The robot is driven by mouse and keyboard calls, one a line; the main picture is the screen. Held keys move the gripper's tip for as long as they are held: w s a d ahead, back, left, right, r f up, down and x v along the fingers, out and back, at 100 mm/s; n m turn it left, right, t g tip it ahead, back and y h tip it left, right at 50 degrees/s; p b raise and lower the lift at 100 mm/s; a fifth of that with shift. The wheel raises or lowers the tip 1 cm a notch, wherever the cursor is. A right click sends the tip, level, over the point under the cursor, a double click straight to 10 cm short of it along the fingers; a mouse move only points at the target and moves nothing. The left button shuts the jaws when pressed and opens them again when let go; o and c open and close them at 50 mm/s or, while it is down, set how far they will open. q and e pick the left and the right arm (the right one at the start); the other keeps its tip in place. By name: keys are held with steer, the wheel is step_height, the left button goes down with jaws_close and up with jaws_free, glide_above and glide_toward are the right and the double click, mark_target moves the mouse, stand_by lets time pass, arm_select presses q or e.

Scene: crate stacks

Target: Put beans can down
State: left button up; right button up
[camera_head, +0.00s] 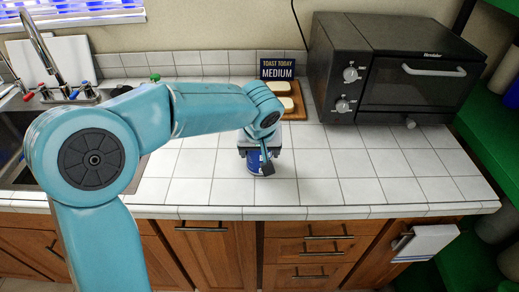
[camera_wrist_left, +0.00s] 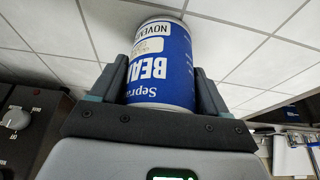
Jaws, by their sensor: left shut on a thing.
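My left gripper (camera_head: 266,164) reaches over the tiled counter and is shut on the beans can (camera_head: 252,162). The can is blue, and in the head view it is partly hidden by the gripper. In the left wrist view the beans can (camera_wrist_left: 162,62) shows its blue and white label with "BEA" in large letters, between the two dark fingers of the left gripper (camera_wrist_left: 155,85). The can is at or very near the white tiled counter (camera_head: 330,185); I cannot tell whether it touches. My right gripper is not in view.
A dark toaster oven (camera_head: 415,75) stands at the back right. A board with bread slices (camera_head: 282,88) and a "TOAST TODAY MEDIUM" sign (camera_head: 283,68) are behind the can. A sink with a faucet (camera_head: 45,50) is at the left. The counter right of the can is clear.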

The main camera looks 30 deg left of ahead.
arm_select(q)
steer(key=shift+w+d, duration=0.1)
steer(key=shift+f, duration=0.1)
steer(key=o, duration=1.4)
